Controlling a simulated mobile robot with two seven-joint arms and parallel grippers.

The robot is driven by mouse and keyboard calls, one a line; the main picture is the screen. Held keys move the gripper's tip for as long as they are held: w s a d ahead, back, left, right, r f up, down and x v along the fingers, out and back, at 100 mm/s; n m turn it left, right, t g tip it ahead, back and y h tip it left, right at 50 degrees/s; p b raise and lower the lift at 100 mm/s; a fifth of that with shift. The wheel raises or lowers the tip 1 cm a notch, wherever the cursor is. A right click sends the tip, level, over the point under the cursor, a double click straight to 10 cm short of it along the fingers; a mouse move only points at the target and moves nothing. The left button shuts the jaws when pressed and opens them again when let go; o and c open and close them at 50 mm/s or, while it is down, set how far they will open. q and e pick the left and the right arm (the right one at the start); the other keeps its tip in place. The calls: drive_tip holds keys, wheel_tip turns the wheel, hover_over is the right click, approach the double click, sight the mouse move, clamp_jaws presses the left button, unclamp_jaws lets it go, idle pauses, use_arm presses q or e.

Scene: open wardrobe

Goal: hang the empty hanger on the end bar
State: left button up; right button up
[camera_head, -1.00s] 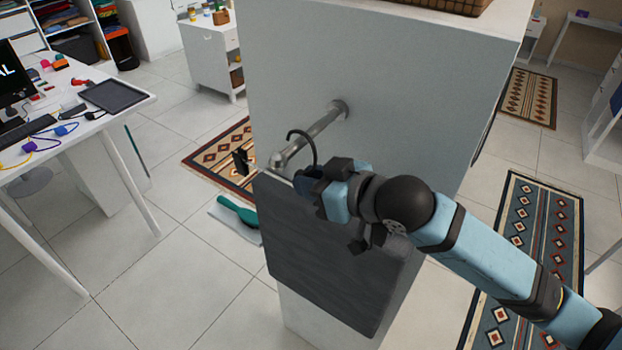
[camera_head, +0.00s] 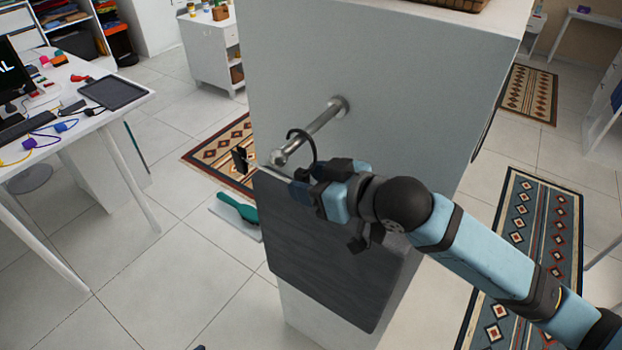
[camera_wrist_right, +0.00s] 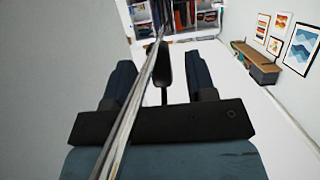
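The end bar (camera_head: 318,128) is a short metal rod sticking out from the white side panel. The empty hanger (camera_head: 316,148) has a dark curved hook, which arches over the bar near its free end; contact is not clear. Its metal rod (camera_wrist_right: 128,108) runs diagonally across the right wrist view, and a dark clip (camera_head: 240,160) shows at its left end. My right gripper (camera_head: 308,182) is just below the bar. In the right wrist view its fingers (camera_wrist_right: 162,72) stand apart with the dark hanger neck between them and gaps on both sides. My left gripper is not in view.
A dark grey panel (camera_head: 330,250) lies below the bar and the right gripper. The white side panel (camera_head: 400,90) stands close behind. A white desk (camera_head: 130,85) is at the left. Patterned rugs (camera_head: 535,225) and a teal item (camera_head: 237,208) lie on the floor.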

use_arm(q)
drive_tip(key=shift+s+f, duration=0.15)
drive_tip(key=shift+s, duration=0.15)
use_arm(e)
drive_tip(key=shift+r, duration=0.15)
